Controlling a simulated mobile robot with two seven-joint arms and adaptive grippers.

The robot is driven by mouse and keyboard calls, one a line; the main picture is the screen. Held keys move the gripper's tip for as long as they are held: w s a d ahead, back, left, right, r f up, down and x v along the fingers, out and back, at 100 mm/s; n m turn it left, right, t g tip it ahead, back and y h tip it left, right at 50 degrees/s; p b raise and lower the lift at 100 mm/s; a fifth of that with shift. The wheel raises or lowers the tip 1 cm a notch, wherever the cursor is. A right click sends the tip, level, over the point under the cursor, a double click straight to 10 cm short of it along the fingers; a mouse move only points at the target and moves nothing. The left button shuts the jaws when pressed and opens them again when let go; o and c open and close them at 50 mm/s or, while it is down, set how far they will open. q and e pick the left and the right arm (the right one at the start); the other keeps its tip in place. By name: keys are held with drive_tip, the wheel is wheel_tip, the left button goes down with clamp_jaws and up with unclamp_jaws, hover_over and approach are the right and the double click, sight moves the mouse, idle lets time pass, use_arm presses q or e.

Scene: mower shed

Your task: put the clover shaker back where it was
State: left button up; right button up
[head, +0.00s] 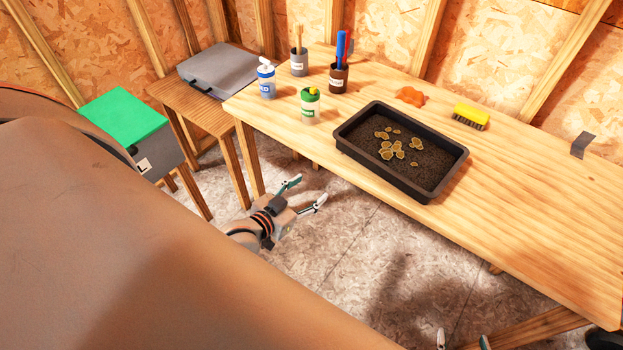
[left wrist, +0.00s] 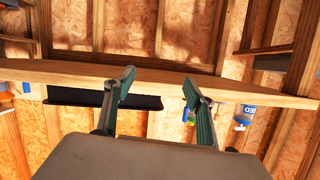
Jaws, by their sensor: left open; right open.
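A pale shaker with a green lid and green label (head: 310,105), apparently the clover shaker, stands upright on the workbench, left of the black tray; its label is too small to read. A white shaker with a blue label (head: 266,80) stands behind it to the left. My left gripper (head: 305,193) is open and empty, in front of the bench's front edge and apart from the shakers. Its open fingers also show in the left wrist view (left wrist: 157,84). My right gripper (head: 463,340) is open at the bottom edge, mostly out of frame.
The black tray (head: 382,185) holds dark soil with several yellowish patches. Behind stand a grey cup (head: 299,64) and a brown cup (head: 338,78). An orange cloth (head: 410,96) and yellow brush (head: 470,114) lie farther right.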

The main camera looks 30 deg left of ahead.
use_arm(q)
drive_tip(key=s+d+f+m+g, duration=0.1)
drive_tip(key=s+d+f+g, duration=0.1)
drive_tip(key=s+d, duration=0.3)
drive_tip(key=s+d+f+m+g+h, duration=0.1)
drive_tip(key=s+d+f, duration=0.4)
drive_tip(key=s, duration=0.2)
drive_tip(key=shift+s+g+h, duration=0.3)
drive_tip(key=shift+g, duration=0.1)
